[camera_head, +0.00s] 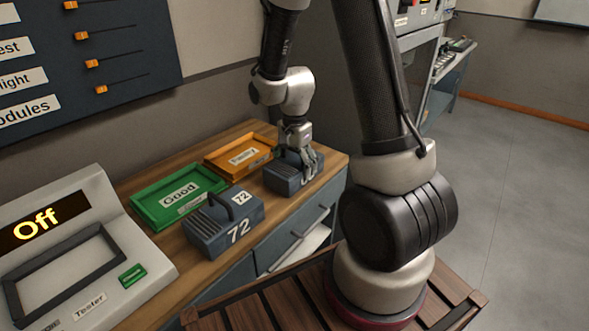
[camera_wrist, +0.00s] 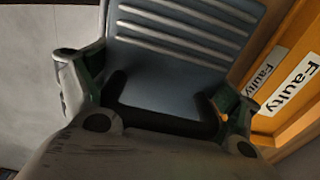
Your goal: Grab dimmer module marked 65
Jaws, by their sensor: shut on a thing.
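A blue-grey dimmer module (camera_head: 283,180) sits on the right end of the wooden counter in the head view. My gripper (camera_head: 299,152) is over it, shut on its dark handle. In the wrist view the handle (camera_wrist: 165,122) runs between my two fingers, and the module's ribbed top (camera_wrist: 180,40) fills the middle. I cannot read a number on this module. A second blue-grey module (camera_head: 223,225), marked 72 on its front and top, stands on the counter to the left, apart from my gripper.
A green tray (camera_head: 153,220) labelled Good and an orange tray (camera_head: 212,158) labelled Faulty lie along the back of the counter. A grey tester (camera_head: 150,265) reading Off stands at the left. The blue panel with orange faders (camera_head: 140,60) hangs on the wall.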

